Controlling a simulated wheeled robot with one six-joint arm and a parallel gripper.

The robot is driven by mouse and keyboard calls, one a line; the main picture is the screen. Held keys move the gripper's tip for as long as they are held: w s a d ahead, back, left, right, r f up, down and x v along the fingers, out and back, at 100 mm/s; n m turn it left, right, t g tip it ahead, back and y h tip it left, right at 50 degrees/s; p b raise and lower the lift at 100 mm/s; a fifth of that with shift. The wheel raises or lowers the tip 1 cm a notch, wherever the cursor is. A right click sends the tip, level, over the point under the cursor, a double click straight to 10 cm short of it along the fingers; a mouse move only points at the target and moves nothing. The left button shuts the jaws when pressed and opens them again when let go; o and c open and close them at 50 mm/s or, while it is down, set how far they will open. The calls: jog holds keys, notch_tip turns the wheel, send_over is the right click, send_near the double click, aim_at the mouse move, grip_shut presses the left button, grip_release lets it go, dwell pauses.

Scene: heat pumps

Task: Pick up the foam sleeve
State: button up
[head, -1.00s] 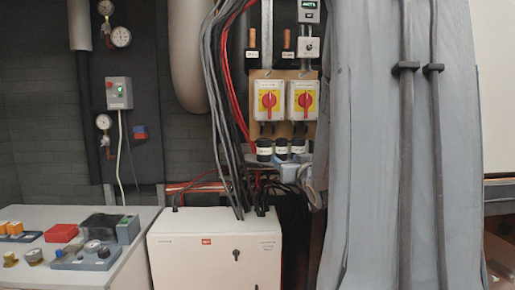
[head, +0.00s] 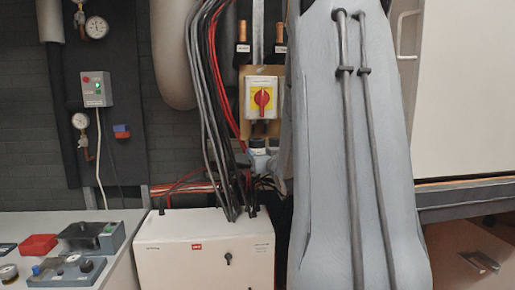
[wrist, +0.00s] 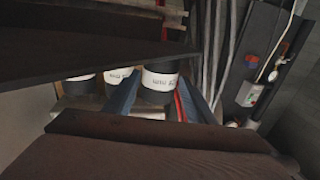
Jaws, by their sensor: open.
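Black cylinders with white labels show in the wrist view; I take them for foam sleeves, but cannot tell which one the task names. The nearest black sleeve (wrist: 160,82) stands between the two blue-grey fingers of my gripper (wrist: 158,90). The fingers are open, one on each side of it; I cannot tell whether they touch it. A second labelled sleeve (wrist: 118,78) is just left of it, partly behind the left finger.
The red-and-yellow rotary switch (head: 262,98) is above the sleeves. Black and red cables (head: 215,110) run down to the white cabinet (head: 205,250). A grey bench (head: 50,225) with red and grey devices is at left. A dark beam (wrist: 95,65) crosses the wrist view.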

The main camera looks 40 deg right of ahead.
jog(key=shift+x, duration=0.95)
jog(key=c, duration=0.3)
jog(key=shift+c, duration=0.2)
